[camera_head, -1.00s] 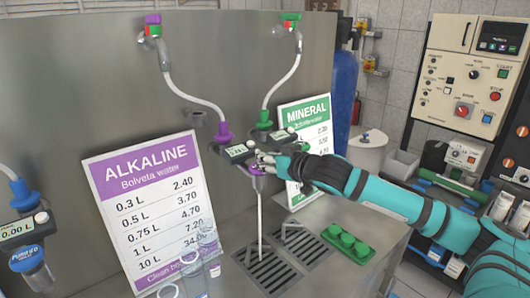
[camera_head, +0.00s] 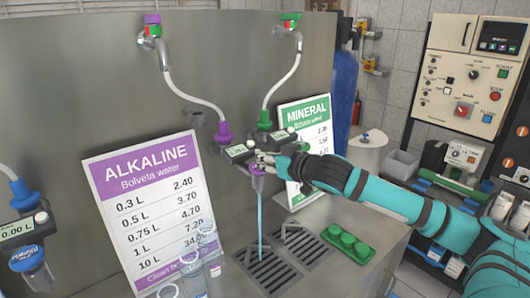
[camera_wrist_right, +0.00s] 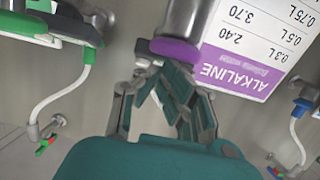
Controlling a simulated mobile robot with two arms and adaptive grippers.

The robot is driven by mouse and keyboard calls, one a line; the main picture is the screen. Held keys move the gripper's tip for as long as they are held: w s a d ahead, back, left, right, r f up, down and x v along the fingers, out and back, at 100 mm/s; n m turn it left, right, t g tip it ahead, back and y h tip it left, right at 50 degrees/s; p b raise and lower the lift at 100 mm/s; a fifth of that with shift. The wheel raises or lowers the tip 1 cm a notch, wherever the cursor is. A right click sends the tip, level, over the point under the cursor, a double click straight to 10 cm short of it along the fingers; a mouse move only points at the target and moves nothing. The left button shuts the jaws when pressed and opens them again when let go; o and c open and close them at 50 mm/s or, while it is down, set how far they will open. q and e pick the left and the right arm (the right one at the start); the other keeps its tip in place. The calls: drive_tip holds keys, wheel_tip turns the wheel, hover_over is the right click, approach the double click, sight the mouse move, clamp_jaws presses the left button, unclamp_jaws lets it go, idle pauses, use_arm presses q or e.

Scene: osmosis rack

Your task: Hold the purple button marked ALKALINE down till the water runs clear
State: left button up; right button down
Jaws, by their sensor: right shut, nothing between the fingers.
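The purple ALKALINE dispenser (camera_head: 238,151) has a small display and a purple nozzle (camera_head: 257,170) in the head view. My right gripper (camera_head: 265,160) is shut with nothing between its fingers, its tips at the front of this dispenser. In the right wrist view my right gripper (camera_wrist_right: 166,75) has its fingertips close against a purple ring (camera_wrist_right: 174,51) on a grey cylinder. The button under the fingertips is hidden, and its marking cannot be read. A thin water stream (camera_head: 260,215) runs from the nozzle, bluish and see-through, to the drain grate (camera_head: 268,274). My left gripper is not in view.
The purple ALKALINE price sign (camera_head: 145,205) stands left of the stream, with clear cups (camera_head: 192,272) before it. The green MINERAL dispenser (camera_head: 281,136) and its sign (camera_head: 307,120) are close on the right. A green tray (camera_head: 347,243) lies on the counter.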

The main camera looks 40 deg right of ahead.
use_arm(q)
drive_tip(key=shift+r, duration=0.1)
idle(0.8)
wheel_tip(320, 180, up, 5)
drive_tip(key=p, duration=0.5)
use_arm(e)
wheel_tip(320, 180, up, 4)
drive_tip(key=shift+w+r, duration=0.1)
drive_tip(key=shift+r, duration=0.05)
use_arm(q)
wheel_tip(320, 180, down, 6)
drive_tip(key=b, duration=0.5)
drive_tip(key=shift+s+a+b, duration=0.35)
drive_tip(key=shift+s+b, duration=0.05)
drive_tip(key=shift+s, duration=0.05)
use_arm(e)
drive_tip(key=a+v, duration=0.1)
drive_tip(key=v, duration=0.9)
drive_tip(key=shift+d, duration=0.45)
